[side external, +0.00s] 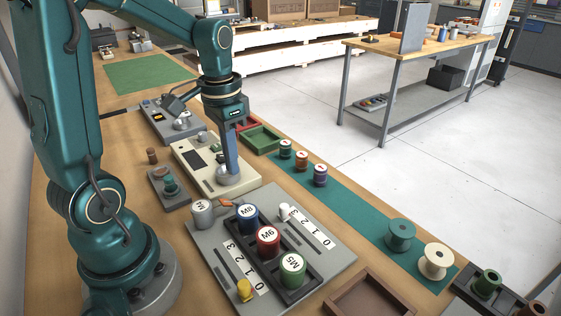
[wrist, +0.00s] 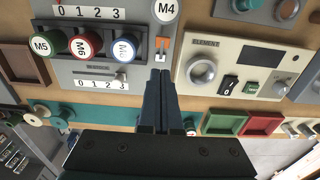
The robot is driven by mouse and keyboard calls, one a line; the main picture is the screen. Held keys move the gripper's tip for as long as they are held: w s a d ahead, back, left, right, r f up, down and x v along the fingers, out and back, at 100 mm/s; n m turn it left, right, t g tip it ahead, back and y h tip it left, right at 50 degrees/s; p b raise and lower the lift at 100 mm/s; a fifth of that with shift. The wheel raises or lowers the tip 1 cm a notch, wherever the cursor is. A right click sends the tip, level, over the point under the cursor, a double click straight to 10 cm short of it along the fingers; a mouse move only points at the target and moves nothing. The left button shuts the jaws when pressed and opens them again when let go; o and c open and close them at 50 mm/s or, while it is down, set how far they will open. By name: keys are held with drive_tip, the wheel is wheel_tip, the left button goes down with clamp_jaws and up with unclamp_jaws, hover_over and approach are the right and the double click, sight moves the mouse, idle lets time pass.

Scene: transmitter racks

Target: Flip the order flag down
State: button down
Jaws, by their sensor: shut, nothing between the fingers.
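A small orange flag-like piece (side external: 225,202) sits at the edge of the grey panel (side external: 330,262), beside the grey M4 cylinder. I take it to be the order flag. In the wrist view the orange piece (wrist: 162,43) lies just beyond my fingertips, with a pale part below it. My gripper (side external: 229,176) points down with its fingers together and empty, over the near part of the cream panel beside the round knob. In the wrist view my gripper (wrist: 160,74) shows a small apparent gap to the orange piece. I cannot tell the flag's exact tilt or any contact.
The M4 cylinder (wrist: 165,10) is close beside the flag. Blue, red and green capped cylinders (side external: 268,241) stand in a dark rack on the grey panel. The cream panel (wrist: 250,65) has a knob and switches. A green tray (side external: 262,138) and several spools lie beyond.

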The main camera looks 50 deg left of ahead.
drive_tip(key=s+r, duration=0.4)
drive_tip(key=s, duration=0.1)
drive_tip(key=shift+r, duration=0.35)
drive_tip(key=s+d+t, duration=0.1)
drive_tip(key=d+t, duration=0.4)
drive_tip(key=d, duration=0.5)
drive_tip(key=shift+s+r, duration=0.25)
drive_tip(key=shift+s, duration=0.05)
idle(0.5)
